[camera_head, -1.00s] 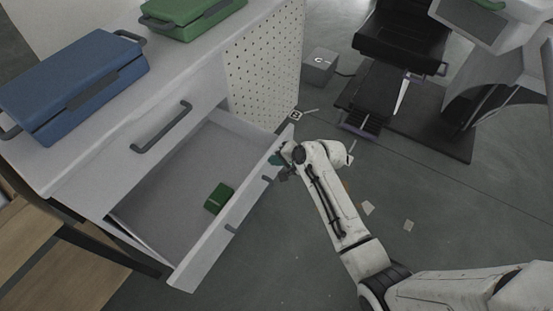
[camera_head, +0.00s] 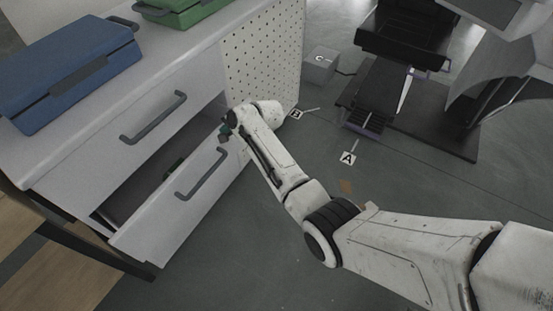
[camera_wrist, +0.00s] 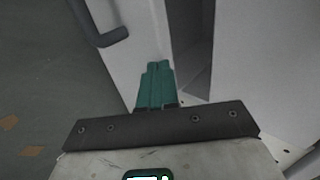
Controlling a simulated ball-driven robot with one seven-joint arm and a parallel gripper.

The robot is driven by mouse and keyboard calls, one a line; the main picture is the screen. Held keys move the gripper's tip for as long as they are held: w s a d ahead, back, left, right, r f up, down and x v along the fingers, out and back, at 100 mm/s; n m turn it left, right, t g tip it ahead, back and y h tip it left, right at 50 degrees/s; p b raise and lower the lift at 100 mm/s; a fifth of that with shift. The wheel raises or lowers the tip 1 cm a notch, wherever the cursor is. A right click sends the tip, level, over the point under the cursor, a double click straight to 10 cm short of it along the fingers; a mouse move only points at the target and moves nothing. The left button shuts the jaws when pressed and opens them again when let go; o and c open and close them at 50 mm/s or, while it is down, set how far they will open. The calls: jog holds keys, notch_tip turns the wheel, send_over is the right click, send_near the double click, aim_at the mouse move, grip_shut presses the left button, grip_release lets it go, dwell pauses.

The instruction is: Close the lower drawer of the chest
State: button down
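The lower drawer (camera_head: 165,217) of the white chest (camera_head: 60,170) is partly open, with a dark gap behind its front panel. Its dark handle (camera_head: 203,174) faces outward. The handle shows at the upper left there (camera_wrist: 103,30).
The upper drawer (camera_head: 125,140) is closed. A blue case (camera_head: 65,75) and a green case (camera_head: 185,10) lie on the chest top. A grey box (camera_head: 320,65) and black equipment (camera_head: 410,110) stand on the floor at right. Floor before the chest is clear.

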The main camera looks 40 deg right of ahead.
jog(key=w+b, duration=0.1)
jog(key=w, duration=0.2)
jog(key=w+a+b, duration=0.1)
jog(key=shift+w+f+b, duration=0.25)
jog(key=shift+b, duration=0.1)
jog(key=shift+w+a+r+b, duration=0.1)
jog(key=shift+w+a+b, duration=0.15)
jog(key=shift+w, duration=0.2)
jog(key=shift+w+a+r+b, duration=0.1)
jog(key=shift+w+b, duration=0.15)
jog(key=shift+w, duration=0.2)
